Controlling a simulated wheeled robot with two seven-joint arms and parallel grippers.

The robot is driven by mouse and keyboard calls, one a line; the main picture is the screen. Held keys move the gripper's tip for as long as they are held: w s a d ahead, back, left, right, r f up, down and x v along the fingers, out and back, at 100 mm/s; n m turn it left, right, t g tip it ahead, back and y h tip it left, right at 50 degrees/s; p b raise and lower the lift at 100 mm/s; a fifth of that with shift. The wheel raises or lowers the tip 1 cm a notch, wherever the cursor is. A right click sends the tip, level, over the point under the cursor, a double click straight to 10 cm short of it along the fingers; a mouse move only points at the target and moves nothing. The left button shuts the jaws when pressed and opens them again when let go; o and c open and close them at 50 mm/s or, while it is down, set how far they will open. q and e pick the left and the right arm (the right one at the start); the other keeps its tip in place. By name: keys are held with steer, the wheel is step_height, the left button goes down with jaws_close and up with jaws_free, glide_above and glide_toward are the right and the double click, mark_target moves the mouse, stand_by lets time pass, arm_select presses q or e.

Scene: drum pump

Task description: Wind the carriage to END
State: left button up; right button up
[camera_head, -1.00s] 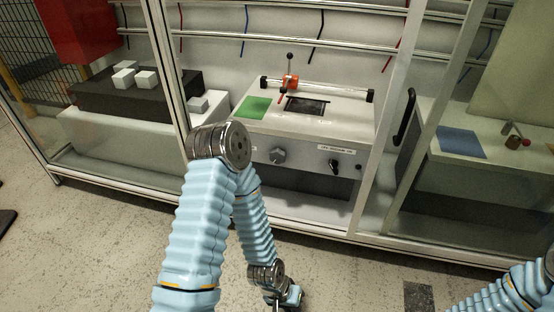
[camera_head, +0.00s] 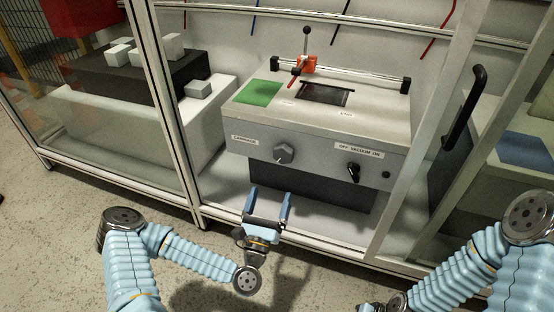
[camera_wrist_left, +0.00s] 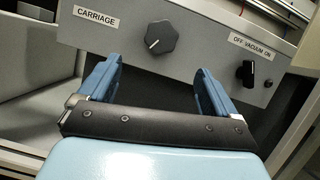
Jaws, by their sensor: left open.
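The orange-red carriage (camera_head: 303,64) with an upright black-knobbed lever sits on a horizontal rail (camera_head: 350,79), left of its middle. The grey CARRIAGE knob (camera_head: 284,153) is on the front panel, beside its label (camera_head: 245,141). It also shows in the left wrist view (camera_wrist_left: 161,37), with a pale pointer line toward lower left. My left gripper (camera_head: 268,201) is open and empty, in front of and below the knob. In the left wrist view its blue fingers (camera_wrist_left: 156,85) stand apart below the knob, not touching it. My right gripper is not clearly visible; its arm is at lower right.
A black vacuum switch (camera_head: 353,172) sits right of the knob. A green pad (camera_head: 259,93) and a dark framed window (camera_head: 326,94) are on the machine top. Cabinet frame posts (camera_head: 405,150) and an open door with a black handle (camera_head: 465,108) stand at right.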

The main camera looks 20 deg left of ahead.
mark_target(282, 158)
arm_select(q)
steer(key=x, duration=1.2)
steer(key=shift+d, duration=0.1)
steer(key=c, duration=1)
